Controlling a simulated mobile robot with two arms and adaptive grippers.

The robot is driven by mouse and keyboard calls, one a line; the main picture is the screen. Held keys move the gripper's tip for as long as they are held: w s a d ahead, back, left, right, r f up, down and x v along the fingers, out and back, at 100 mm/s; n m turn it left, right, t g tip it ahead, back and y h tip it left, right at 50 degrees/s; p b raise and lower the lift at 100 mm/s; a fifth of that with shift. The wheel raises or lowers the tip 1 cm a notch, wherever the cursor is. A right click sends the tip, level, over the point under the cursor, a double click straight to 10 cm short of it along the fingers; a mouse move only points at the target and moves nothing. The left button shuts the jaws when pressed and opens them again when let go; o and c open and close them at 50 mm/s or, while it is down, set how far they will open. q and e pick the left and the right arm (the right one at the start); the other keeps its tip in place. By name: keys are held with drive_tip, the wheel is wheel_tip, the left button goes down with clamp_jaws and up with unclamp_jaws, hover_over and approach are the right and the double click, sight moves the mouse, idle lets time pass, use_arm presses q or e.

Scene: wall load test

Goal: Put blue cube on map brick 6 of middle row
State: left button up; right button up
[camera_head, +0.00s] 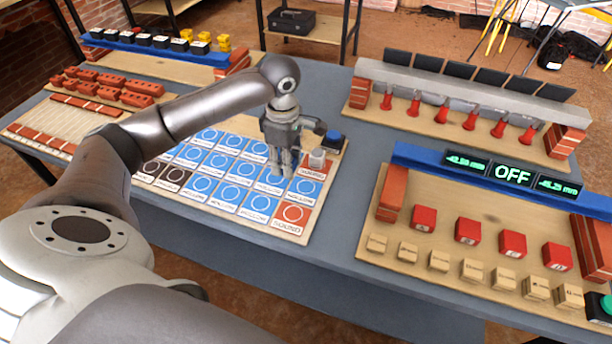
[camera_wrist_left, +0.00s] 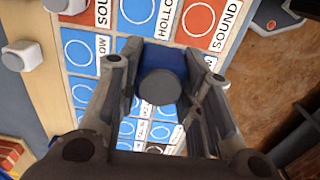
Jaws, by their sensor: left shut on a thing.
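My left gripper (camera_head: 283,170) is shut on the blue cube and is over the right part of the map board. In the left wrist view the blue cube (camera_wrist_left: 166,60), with a round grey knob, sits between the fingers (camera_wrist_left: 160,85). The cube cannot be made out in the head view. Map brick 6 of the middle row (camera_head: 304,188) is a blue HOLLOW tile at the right end; it also shows in the left wrist view (camera_wrist_left: 137,11), beyond the cube. Red SOUND tiles lie on both sides of it. My right gripper is not in view.
White cubes with knobs stand at the board's edge beside the map, one (camera_head: 317,158) close to my left gripper. To the right are a board with red cubes (camera_head: 468,230) and a rack with red-tipped hammers (camera_head: 469,120).

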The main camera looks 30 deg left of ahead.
use_arm(q)
hover_over(306, 187)
wheel_tip(306, 187, down, 6)
drive_tip(key=shift+r, duration=0.1)
wheel_tip(306, 187, down, 3)
drive_tip(key=shift+f, duration=0.2)
drive_tip(key=shift+p, duration=0.3)
drive_tip(key=o, duration=1.1)
drive_tip(key=shift+f, duration=0.1)
drive_tip(key=shift+c, duration=0.2)
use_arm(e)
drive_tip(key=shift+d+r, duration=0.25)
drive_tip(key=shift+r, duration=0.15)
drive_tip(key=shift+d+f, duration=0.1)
use_arm(q)
drive_tip(key=shift+r, duration=0.45)
wheel_tip(306, 187, up, 12)
drive_tip(key=shift+f+b, duration=0.25)
drive_tip(key=shift+b, duration=0.1)
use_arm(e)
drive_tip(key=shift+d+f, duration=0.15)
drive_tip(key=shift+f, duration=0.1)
